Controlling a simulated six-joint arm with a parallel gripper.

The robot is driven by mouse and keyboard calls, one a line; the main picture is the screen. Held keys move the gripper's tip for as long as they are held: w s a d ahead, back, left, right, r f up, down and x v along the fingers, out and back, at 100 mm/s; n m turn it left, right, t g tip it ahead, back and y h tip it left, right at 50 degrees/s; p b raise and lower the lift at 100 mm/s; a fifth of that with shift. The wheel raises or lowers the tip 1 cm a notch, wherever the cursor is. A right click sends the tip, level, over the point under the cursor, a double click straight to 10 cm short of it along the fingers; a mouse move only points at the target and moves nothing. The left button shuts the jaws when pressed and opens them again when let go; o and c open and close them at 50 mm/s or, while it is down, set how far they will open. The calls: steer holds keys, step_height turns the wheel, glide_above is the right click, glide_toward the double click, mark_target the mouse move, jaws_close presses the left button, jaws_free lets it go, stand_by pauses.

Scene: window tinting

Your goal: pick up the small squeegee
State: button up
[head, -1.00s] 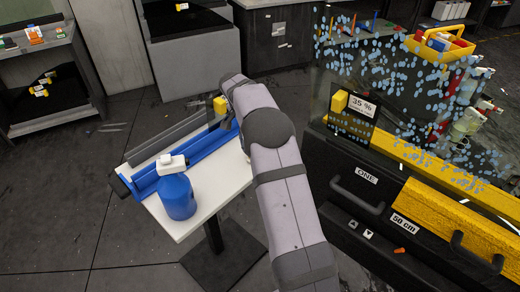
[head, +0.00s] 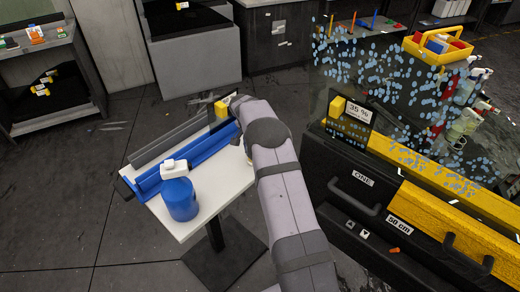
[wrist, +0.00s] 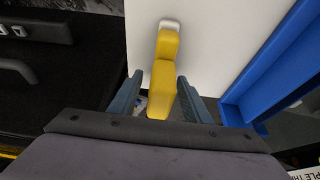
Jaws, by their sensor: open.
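The small squeegee (wrist: 163,75), yellow with a pale grey-white far end, lies at the edge of the white table (wrist: 140,40) in the wrist view. My gripper (wrist: 160,92) is open, with one finger on each side of the yellow handle. Whether either finger touches it, I cannot tell. The handle's near end reaches past the table edge. In the head view my arm hides the squeegee and the fingers, over the far right part of the white table (head: 235,184).
A blue trough (head: 205,152) runs along the table, and a blue bottle (head: 179,198) with a white top stands in front. A yellow block (head: 221,109) is at the far end. The black cabinet (head: 335,205) and a droplet-covered glass pane (head: 400,85) are to the right.

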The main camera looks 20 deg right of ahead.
jaws_close()
steer(key=shift+r, duration=0.15)
